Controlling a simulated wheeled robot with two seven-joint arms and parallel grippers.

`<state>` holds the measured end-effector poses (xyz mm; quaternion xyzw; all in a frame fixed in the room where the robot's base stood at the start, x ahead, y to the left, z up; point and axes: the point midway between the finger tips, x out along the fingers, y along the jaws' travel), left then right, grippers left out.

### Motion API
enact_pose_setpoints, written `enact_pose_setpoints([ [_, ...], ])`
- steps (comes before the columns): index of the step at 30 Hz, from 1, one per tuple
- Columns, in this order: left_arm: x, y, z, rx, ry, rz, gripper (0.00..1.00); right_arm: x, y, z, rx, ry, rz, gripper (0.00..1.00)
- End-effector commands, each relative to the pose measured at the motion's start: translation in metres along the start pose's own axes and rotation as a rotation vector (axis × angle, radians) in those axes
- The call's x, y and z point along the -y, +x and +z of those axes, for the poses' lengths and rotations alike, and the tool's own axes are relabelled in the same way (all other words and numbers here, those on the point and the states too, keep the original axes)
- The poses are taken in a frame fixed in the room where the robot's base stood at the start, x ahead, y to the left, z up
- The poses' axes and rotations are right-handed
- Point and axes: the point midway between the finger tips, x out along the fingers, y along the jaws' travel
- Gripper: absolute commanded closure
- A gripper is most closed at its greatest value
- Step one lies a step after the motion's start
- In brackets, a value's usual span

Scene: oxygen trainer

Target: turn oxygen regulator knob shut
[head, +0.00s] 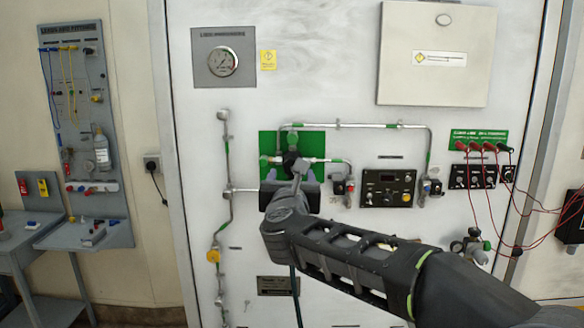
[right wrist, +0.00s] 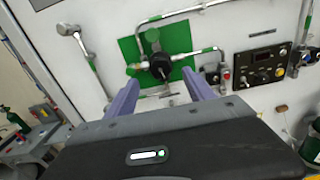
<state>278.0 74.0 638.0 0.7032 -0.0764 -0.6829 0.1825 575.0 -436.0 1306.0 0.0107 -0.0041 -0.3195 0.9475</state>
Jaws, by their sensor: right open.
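The regulator knob (head: 290,159) is black and sits in front of a green backing plate (head: 268,145) on the white panel. In the right wrist view the black knob (right wrist: 160,66) shows just beyond the fingertips, roughly centred between them. My right gripper (head: 292,174) is in front of the panel, just below the knob in the head view, and partly covers the plate's lower part. In the right wrist view my right gripper (right wrist: 160,80) has its two purple fingers spread, with nothing held. I cannot tell whether they touch the knob. My left gripper is not in view.
Metal pipes (head: 365,126) run around the plate. A black control box (head: 388,188) with valves stands to the right, with red cables (head: 470,190) farther right. A pressure gauge (head: 223,62) is at upper left. A tool board (head: 85,110) hangs on the left wall.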

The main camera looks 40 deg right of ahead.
Motion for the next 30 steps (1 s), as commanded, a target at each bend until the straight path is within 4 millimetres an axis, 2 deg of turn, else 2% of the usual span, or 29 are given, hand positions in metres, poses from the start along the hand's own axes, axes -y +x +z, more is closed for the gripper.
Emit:
enact_pose_setpoints([
  [9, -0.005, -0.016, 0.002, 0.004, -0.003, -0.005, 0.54, 0.000, 0.047, 0.002, -0.002, -0.003, -0.001, 0.38],
  [15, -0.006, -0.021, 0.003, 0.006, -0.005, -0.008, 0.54, 0.000, 0.068, 0.001, -0.001, -0.002, -0.001, 0.38],
  [24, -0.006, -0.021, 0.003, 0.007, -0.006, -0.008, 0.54, 0.000, 0.070, 0.000, 0.000, -0.003, 0.000, 0.38],
  [30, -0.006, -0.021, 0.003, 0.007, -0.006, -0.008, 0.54, 0.000, 0.070, 0.000, 0.000, -0.003, 0.001, 0.53],
])
